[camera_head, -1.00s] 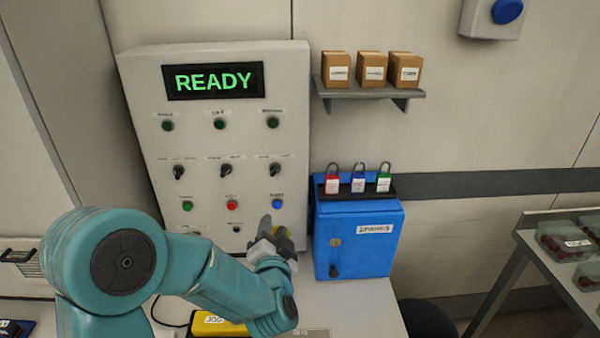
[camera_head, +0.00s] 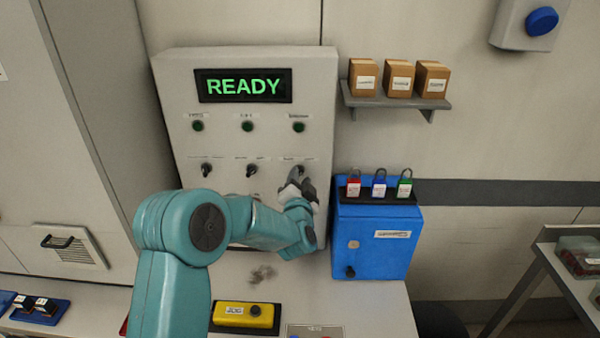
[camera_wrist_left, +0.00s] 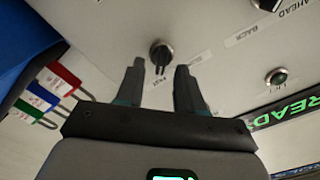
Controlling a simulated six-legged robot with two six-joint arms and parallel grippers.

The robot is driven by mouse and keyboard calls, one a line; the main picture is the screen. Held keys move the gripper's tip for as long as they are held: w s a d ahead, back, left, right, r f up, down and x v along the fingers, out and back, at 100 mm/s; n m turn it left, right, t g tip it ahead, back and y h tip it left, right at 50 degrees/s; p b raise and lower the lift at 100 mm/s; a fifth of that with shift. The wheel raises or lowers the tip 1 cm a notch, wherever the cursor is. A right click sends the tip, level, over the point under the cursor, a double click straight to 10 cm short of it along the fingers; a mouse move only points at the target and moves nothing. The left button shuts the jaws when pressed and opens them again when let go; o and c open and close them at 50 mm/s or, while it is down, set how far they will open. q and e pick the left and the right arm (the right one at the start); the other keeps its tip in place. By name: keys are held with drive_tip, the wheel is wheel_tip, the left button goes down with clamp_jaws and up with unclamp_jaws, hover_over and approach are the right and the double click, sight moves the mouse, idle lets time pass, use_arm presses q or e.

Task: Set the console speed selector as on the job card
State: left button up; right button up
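The grey console (camera_head: 170,110) has a lit READY display (camera_head: 243,86) and a row of black selector knobs: left (camera_head: 206,169), middle (camera_head: 252,170) and right, the last partly hidden by my gripper. My left gripper (camera_head: 299,177) is at the right selector. In the left wrist view, the open gripper (camera_wrist_left: 160,70) has one finger on each side of the selector knob (camera_wrist_left: 161,54), with gaps showing. The fingers appear just short of or level with the knob; depth is unclear. The small labels beside it are not clearly readable. My right gripper is not in view.
Green lamps (camera_head: 247,126) sit above the selectors. A blue box (camera_head: 375,240) with padlocks stands close right of the console. A shelf with small cartons (camera_head: 398,78) is above it. A yellow button box (camera_head: 246,315) and a grey labelled plate (camera_head: 315,331) lie on the desk.

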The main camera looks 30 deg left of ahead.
use_arm(q)
drive_tip(key=shift+w+a, duration=0.45)
drive_tip(key=shift+w, duration=0.05)
drive_tip(key=shift+w, duration=0.1)
clamp_jaws()
